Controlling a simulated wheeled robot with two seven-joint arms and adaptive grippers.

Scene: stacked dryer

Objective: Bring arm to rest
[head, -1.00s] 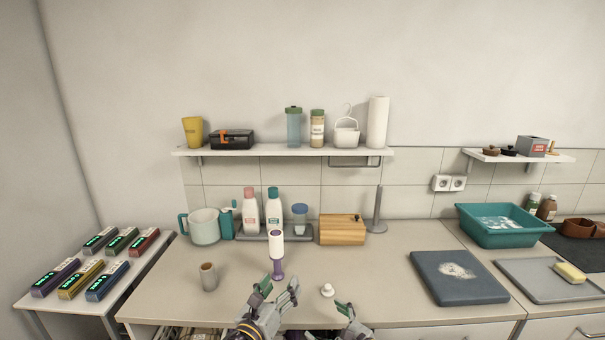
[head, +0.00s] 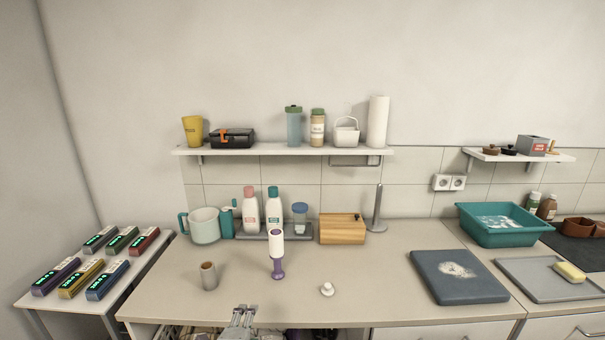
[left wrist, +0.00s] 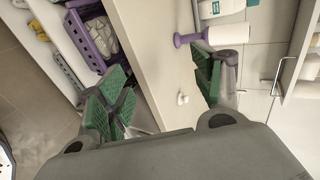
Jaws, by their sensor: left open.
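My left gripper (head: 240,318) is low at the counter's front edge in the head view, with its fingers pointing up. In the left wrist view my left gripper (left wrist: 160,90) is open, with green pads and nothing held between them. My right gripper is out of view. No task object is named beyond the arm itself.
A dark board (head: 458,277) lies farther right. A purple basket (left wrist: 95,35) shows below the counter.

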